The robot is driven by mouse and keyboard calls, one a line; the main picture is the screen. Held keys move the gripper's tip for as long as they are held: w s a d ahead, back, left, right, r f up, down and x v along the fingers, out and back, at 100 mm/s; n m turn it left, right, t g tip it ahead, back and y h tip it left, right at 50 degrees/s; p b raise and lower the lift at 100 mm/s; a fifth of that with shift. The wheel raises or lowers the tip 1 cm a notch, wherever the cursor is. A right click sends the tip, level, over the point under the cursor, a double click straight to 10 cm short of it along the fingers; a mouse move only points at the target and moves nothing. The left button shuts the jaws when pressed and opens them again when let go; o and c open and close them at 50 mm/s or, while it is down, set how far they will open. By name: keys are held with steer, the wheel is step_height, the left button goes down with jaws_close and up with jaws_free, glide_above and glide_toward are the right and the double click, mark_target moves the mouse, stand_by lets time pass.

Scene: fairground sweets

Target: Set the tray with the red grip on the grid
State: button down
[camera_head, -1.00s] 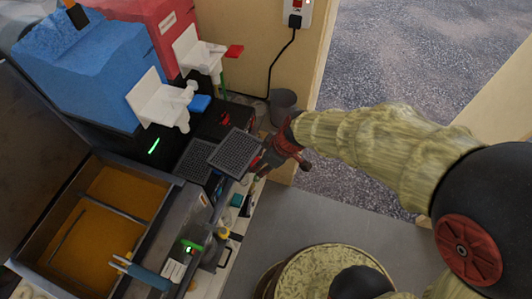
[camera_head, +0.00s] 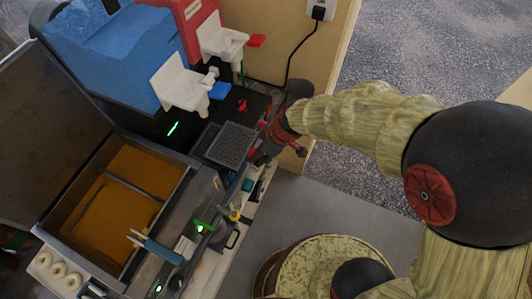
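A dark mesh-topped tray (camera_head: 232,143) with a pale rim is at the counter's right end, below the dispensers. My gripper (camera_head: 265,138) is at its right edge and appears shut on its grip; a little red shows there, but the fingers hide most of the grip. A dark flat panel (camera_head: 204,139), which looks like the grid, shows just left of the tray. The tray overlaps its right part. I cannot tell whether the tray touches it or is held above it.
A blue dispenser (camera_head: 118,52) and a red dispenser (camera_head: 192,16) with white spouts stand behind. A fryer (camera_head: 185,178) with amber oil is at the left. Tongs with blue handles (camera_head: 157,248) and small items lie along the front edge.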

mark_target(244, 149)
steer(key=shift+w+a+f+p, duration=0.1)
steer(key=shift+w+a+p, duration=0.2)
steer(key=shift+a, duration=0.3)
steer(key=shift+w+a+r+p, duration=0.1)
steer(key=shift+w+a+p, duration=0.1)
steer(key=shift+a+p, duration=0.3)
steer(key=shift+w+a+f+p, duration=0.15)
steer(key=shift+w+a, duration=0.1)
steer(key=shift+a, duration=0.45)
steer(key=shift+w+a+f, duration=0.15)
steer(key=shift+a, duration=0.2)
steer(key=shift+w+a+f, duration=0.15)
steer(key=shift+a, duration=0.2)
steer(key=shift+w+a+f+b, duration=0.2)
steer(key=shift+a+f+b, duration=0.2)
steer(key=shift+a+b, duration=0.2)
steer(key=shift+w+a+f+b, duration=0.2)
steer(key=shift+w+a+b, duration=0.15)
steer(key=shift+a, duration=0.2)
steer(key=shift+s+f+b, duration=0.1)
steer(key=shift+f+b, duration=0.05)
steer(key=shift+b, duration=0.35)
steer(key=c, duration=1.3)
jaws_free()
